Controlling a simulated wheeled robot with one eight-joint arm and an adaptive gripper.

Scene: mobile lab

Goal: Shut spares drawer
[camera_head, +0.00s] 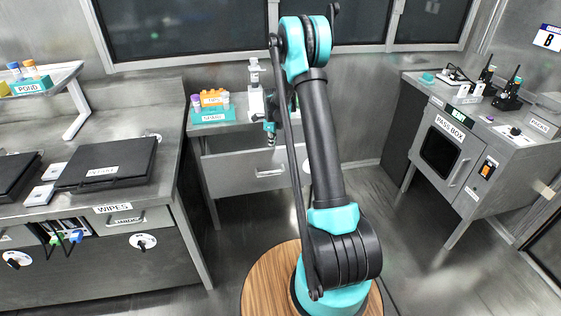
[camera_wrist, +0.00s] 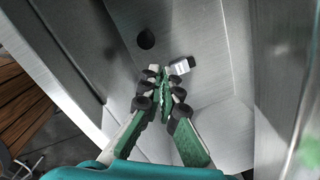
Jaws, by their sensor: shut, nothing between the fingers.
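A steel drawer (camera_head: 240,180) under the small middle bench stands pulled out in the head view, with a bar handle on its front. No spares label is readable on it. My gripper (camera_head: 271,140) points down above the drawer, behind its front panel. In the wrist view my gripper (camera_wrist: 164,78) has its green fingers together and empty, over grey metal surfaces that look like the drawer's inside. A small silver block (camera_wrist: 181,66) and a dark round thing (camera_wrist: 146,38) lie close to the fingertips. Whether the fingers touch anything is unclear.
On the middle bench stand a teal rack (camera_head: 211,116) with orange and purple-capped items and a white instrument (camera_head: 255,98). A left bench holds a black case (camera_head: 108,165). A pass box (camera_head: 447,150) stands right. Floor before the drawer is clear.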

